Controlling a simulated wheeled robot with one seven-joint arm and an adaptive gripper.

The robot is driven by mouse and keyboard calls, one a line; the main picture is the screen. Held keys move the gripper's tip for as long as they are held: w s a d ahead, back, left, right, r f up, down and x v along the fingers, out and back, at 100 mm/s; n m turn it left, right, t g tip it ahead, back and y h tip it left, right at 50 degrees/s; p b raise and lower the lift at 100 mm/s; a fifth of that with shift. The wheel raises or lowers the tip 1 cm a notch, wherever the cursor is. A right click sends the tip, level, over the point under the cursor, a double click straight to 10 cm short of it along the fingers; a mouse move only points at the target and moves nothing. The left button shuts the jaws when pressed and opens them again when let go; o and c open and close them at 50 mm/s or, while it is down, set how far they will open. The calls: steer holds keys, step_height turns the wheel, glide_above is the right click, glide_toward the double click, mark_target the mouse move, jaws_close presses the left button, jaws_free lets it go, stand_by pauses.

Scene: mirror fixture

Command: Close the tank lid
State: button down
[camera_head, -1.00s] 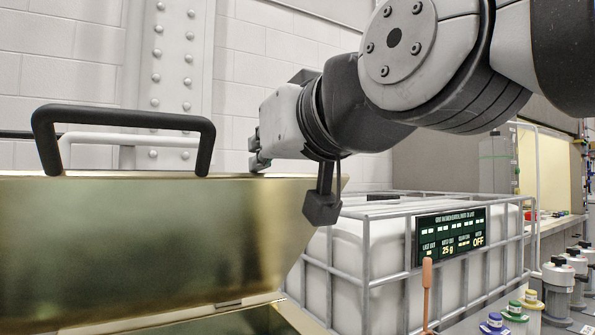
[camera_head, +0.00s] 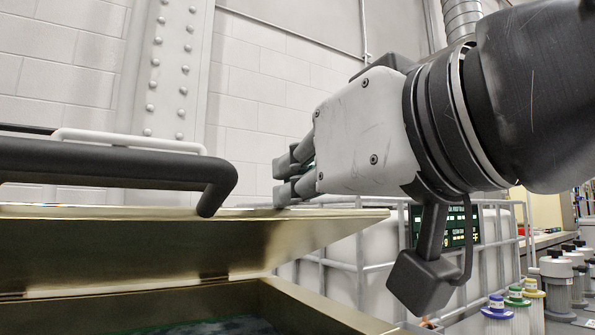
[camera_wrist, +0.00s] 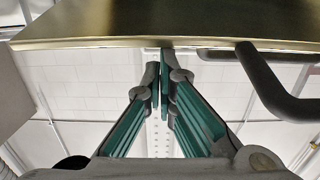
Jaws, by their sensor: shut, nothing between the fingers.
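The brass-coloured tank lid (camera_head: 310,235) is partly open, tilted above the tank (camera_head: 315,305). The tank's rim and dark inside show below it. A black bar handle (camera_head: 110,160) stands on the lid's outer face. My gripper (camera_head: 283,178) is shut and empty, pointing left at the lid's upper edge, right of the handle. In the wrist view the closed fingertips (camera_wrist: 163,65) are close to the lid edge (camera_wrist: 150,40), with the handle (camera_wrist: 270,95) to the right. I cannot tell whether the fingers touch the lid.
A white caged container (camera_head: 340,260) with a dark display panel (camera_head: 460,228) stands behind and right of the tank. Several bottles with coloured caps (camera_head: 515,298) and grey canisters (camera_head: 556,280) stand at the right. A pale wall with a riveted column is behind.

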steer(key=f+b, duration=0.1)
steer(key=f, duration=0.2)
steer(key=s+d+f+b, duration=0.1)
steer(key=f, duration=0.3)
steer(key=s+f+b, duration=0.1)
steer(key=f+b, duration=0.1)
steer(key=f, duration=0.1)
steer(key=shift+s+d+f, duration=0.15)
steer(key=shift+s+d, duration=0.05)
steer(key=shift+d, duration=0.05)
